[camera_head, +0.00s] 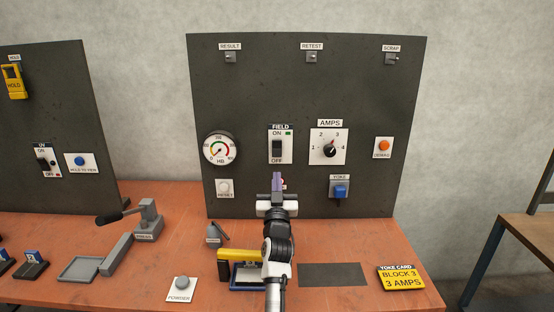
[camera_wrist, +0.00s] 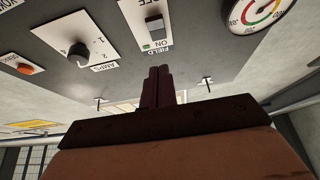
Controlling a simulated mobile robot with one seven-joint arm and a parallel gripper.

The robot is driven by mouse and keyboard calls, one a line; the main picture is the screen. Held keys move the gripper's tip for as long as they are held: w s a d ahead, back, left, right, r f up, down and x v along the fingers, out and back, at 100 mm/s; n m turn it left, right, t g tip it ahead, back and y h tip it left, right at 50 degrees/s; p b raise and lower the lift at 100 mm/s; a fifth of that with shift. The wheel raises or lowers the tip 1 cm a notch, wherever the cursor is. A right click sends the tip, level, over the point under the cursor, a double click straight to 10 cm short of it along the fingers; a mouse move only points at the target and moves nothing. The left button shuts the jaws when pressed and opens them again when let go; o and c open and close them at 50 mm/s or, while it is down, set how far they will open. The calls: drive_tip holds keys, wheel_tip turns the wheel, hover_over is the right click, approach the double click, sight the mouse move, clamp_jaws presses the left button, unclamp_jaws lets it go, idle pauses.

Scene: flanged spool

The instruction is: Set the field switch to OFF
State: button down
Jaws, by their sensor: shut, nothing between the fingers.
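The field switch (camera_head: 277,150) is a dark rocker on a white plate in the middle of the dark panel, with ON printed above it and OFF below. A small green light shows beside ON. I cannot tell for sure which way the rocker is tipped. In the wrist view the switch (camera_wrist: 155,27) appears upside down, with the green light beside ON. My gripper (camera_head: 277,178) is shut and empty, its fingertips a little below the switch plate in the head view. Its closed fingers also show in the wrist view (camera_wrist: 158,72), apart from the switch.
A gauge (camera_head: 221,148) is left of the switch and the amps knob (camera_head: 330,150) is right. Below are a reset button (camera_head: 224,187) and a blue yoke switch (camera_head: 340,190). An orange demag button (camera_head: 384,146) sits farther right. A yellow-handled item (camera_head: 238,254) lies on the bench.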

sight(277, 150)
drive_tip(key=shift+w+r+p, duration=0.3)
drive_tip(key=shift+w+r, duration=0.05)
drive_tip(key=shift+w, duration=1.35)
drive_tip(key=shift+w+r+p, duration=0.3)
drive_tip(key=shift+w+r, duration=0.05)
drive_tip(key=shift+w, duration=1.3)
drive_tip(key=shift+w+r+p, duration=0.3)
drive_tip(key=shift+w+r, duration=0.05)
drive_tip(key=shift+w, duration=1.35)
